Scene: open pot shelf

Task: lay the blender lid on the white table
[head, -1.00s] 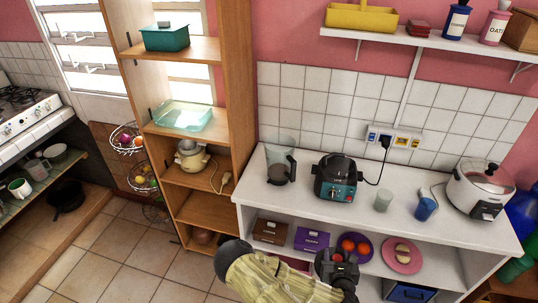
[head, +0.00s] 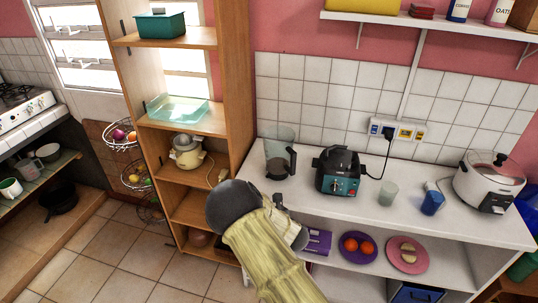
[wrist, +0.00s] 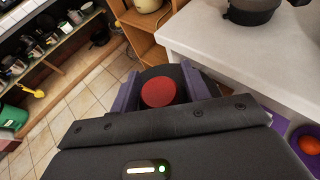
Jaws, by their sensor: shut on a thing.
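My gripper (wrist: 160,82) is shut on the blender lid (wrist: 158,92), a dark round piece with a red top, seen between the purple fingers in the wrist view. The lid is held in the air beside the front edge of the white table (wrist: 212,35). The same white table (head: 330,205) shows in the head view, where my arm hides the lid and most of the gripper. A clear blender jug (head: 280,150) with a dark handle stands open at the table's left end.
Bare tabletop lies in front of the jug and cooker. A wooden shelf (head: 235,90) rises at the left.

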